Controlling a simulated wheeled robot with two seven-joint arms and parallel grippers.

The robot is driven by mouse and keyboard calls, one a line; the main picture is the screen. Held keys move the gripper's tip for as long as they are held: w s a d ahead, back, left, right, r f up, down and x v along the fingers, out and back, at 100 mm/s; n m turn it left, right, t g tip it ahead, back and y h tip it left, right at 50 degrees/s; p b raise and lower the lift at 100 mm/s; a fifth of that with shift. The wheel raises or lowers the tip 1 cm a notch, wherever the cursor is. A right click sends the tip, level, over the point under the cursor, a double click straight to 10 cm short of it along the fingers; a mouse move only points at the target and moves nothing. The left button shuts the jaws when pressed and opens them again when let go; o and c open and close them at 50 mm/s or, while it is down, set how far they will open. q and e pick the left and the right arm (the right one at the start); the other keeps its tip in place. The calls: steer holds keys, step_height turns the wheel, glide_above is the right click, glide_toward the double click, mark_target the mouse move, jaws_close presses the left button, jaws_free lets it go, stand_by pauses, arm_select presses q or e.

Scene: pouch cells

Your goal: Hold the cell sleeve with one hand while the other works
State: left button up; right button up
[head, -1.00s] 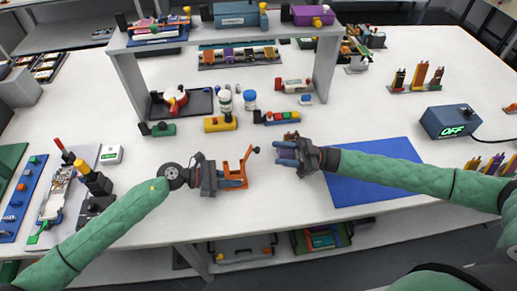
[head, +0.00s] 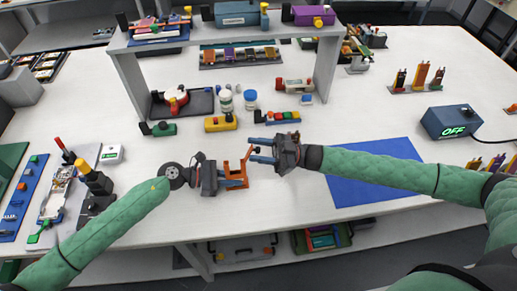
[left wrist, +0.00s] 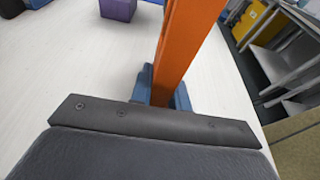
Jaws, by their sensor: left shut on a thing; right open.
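The orange cell sleeve (head: 238,168) stands above the front part of the white table, with a narrow upright arm at its right side. In the left wrist view it shows as a long orange strip (left wrist: 186,45) between blue fingers. My left gripper (head: 234,184) is shut on its lower part. My right gripper (head: 260,150) is open, its blue fingers pointing left beside the top right of the sleeve. I cannot tell whether they touch it. Nothing shows clearly between the right fingers.
A blue mat (head: 372,190) lies under my right arm. A blue box (head: 452,122) reading OFF stands at the right. The table's front edge is close.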

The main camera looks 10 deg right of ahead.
jaws_close()
steer(key=shift+d+f+y, duration=0.25)
steer(key=shift+y, duration=0.55)
jaws_free()
